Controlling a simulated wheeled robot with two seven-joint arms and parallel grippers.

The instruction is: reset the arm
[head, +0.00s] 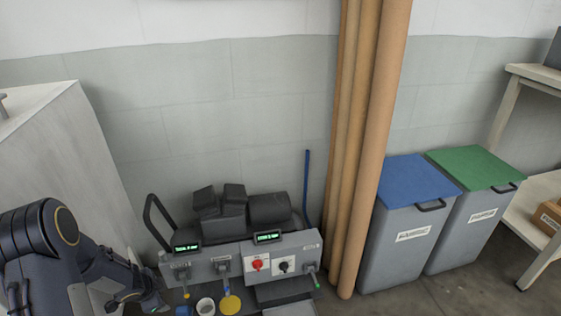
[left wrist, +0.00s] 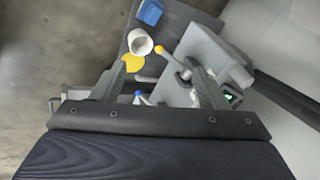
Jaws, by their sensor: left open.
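My left arm comes in at the lower left of the head view, with its gripper (head: 148,302) low beside the left end of the press's grey control panel (head: 212,266). In the left wrist view the left gripper (left wrist: 162,88) has its two fingers spread apart, with nothing held between them. A lever with a yellow knob (left wrist: 147,79) shows between or beyond the fingers; I cannot tell whether they touch it. My right gripper is in neither view.
The panel carries a red knob (head: 257,264), a black knob (head: 284,266) and small green displays. A white cup (head: 206,306) and a yellow disc (head: 230,304) are in front. Tall brown rolls (head: 366,150), a blue-lidded bin (head: 408,235) and a green-lidded bin (head: 462,230) stand right.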

